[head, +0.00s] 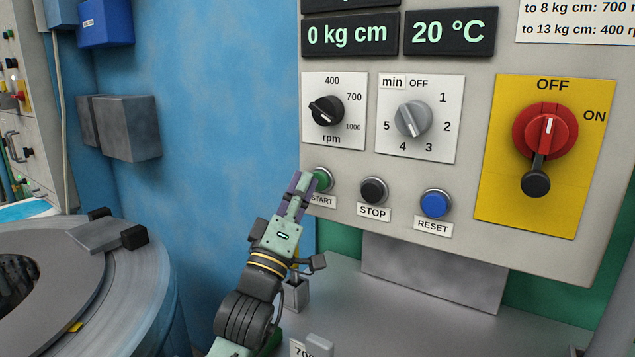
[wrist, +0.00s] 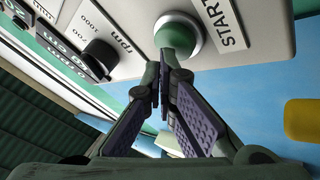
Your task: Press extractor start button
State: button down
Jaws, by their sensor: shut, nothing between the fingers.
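The green START button (head: 323,179) sits in a metal ring at the lower left of the grey control panel, above its START label. In the wrist view the round green button (wrist: 178,38) is at the top centre, just beyond the fingertips. My gripper (head: 302,182) is shut and empty, its purple-padded fingers at the button's left side and partly covering the label. In the wrist view my gripper (wrist: 164,85) points up at the button. The fingertips overlap the button's lower edge there; I cannot tell whether they touch it or whether it is pressed.
The black STOP button (head: 373,190) and blue RESET button (head: 435,204) are to the right. Above are the rpm knob (head: 327,111), the timer knob (head: 411,119) and the red main switch (head: 546,130), its white mark upward toward OFF. A round drum (head: 150,290) stands at left.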

jog(key=shift+w+d, duration=0.35)
jog(key=shift+d, duration=0.05)
dwell(0.9)
jog(key=shift+s+f+b, duration=0.25)
jog(key=shift+b, duration=0.15)
jog(key=shift+s+a, duration=0.25)
jog(key=shift+s, duration=0.1)
jog(key=shift+a+b, duration=0.1)
jog(key=shift+b, duration=0.2)
jog(key=shift+s+a+r+b, duration=0.1)
jog(key=shift+s+a+b, duration=0.65)
jog(key=shift+s, duration=0.3)
jog(key=shift+s+a+b, duration=0.55)
jog(key=shift+s+a, duration=0.3)
jog(key=shift+s, duration=0.2)
